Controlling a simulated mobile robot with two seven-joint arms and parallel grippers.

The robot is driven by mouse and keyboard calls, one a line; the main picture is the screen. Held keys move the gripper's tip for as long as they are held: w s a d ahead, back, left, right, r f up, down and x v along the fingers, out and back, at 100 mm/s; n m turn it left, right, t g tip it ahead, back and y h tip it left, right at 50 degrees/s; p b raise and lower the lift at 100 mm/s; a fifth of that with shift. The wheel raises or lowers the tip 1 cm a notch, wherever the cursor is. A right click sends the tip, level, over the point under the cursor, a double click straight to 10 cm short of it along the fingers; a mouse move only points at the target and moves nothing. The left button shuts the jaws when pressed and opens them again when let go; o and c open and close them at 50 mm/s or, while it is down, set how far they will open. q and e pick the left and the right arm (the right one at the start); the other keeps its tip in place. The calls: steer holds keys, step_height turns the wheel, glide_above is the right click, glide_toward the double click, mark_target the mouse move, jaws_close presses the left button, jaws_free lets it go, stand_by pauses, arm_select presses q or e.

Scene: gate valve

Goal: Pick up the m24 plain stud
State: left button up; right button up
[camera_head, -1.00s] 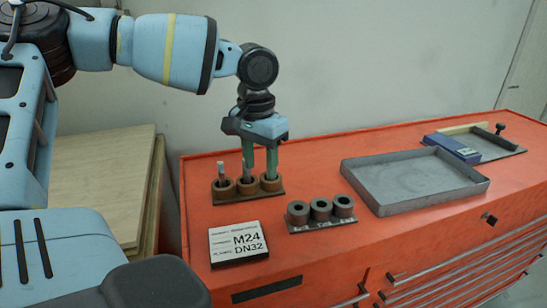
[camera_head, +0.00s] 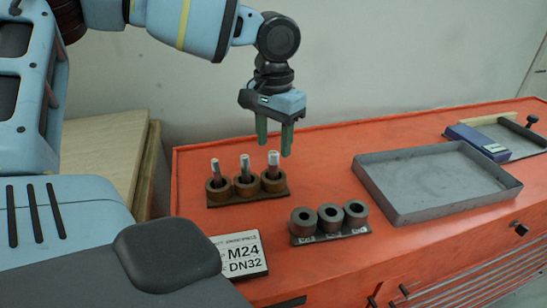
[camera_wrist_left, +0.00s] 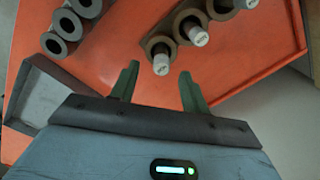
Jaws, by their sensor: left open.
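Three pale metal studs stand upright in brown round holders on a dark strip: left stud (camera_head: 215,168), middle stud (camera_head: 245,166) and right stud (camera_head: 273,161). The right one looks thickest. I cannot read which is the M24 plain stud. A white placard (camera_head: 240,254) reads M24 DN32. My left gripper (camera_head: 274,146) is open and empty, its green fingers pointing down above and slightly behind the right stud. In the left wrist view the open fingers (camera_wrist_left: 158,80) have one stud end (camera_wrist_left: 161,64) just beyond them, roughly between the tips. My right gripper is out of view.
Three grey ring-shaped pieces (camera_head: 329,216) sit on a strip in front of the studs. A shallow grey tray (camera_head: 430,180) lies to the right, with a blue box (camera_head: 477,141) behind it. The orange cabinet top (camera_head: 335,160) is clear between studs and tray.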

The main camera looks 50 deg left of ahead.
mark_target(273, 153)
arm_select(q)
steer(key=shift+a+f, duration=0.15)
steer(key=shift+f, duration=2.85)
jaws_close()
